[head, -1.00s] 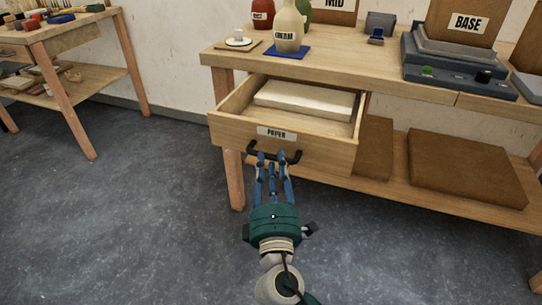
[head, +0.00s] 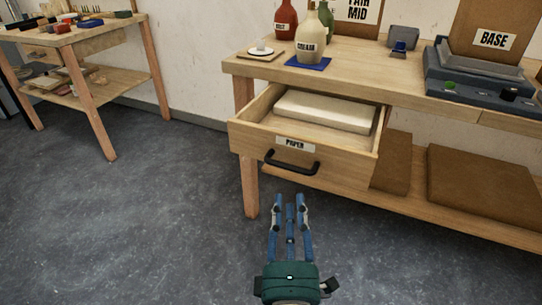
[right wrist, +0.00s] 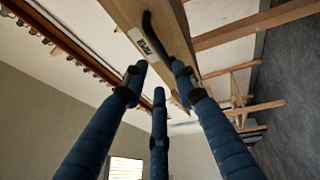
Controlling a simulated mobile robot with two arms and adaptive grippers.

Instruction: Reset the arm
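My right gripper (head: 289,205) has three blue fingers spread apart, open and empty. In the head view it is below and in front of the drawer's black handle (head: 292,163), apart from it. The wooden drawer (head: 330,148), labelled PAPER, is pulled out from the workbench and holds a pale stack (head: 325,110). In the right wrist view the open fingers (right wrist: 158,80) point toward the handle (right wrist: 158,38) and the drawer front (right wrist: 130,15); the fingertips appear near the handle there. My left gripper is not in view.
The workbench (head: 400,75) carries bottles (head: 310,38), a small white cup (head: 262,48) and a grey BASE station (head: 480,78). Brown boards (head: 475,180) lie on its lower shelf. A second wooden table (head: 75,35) stands at the left. The grey floor (head: 150,220) between is clear.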

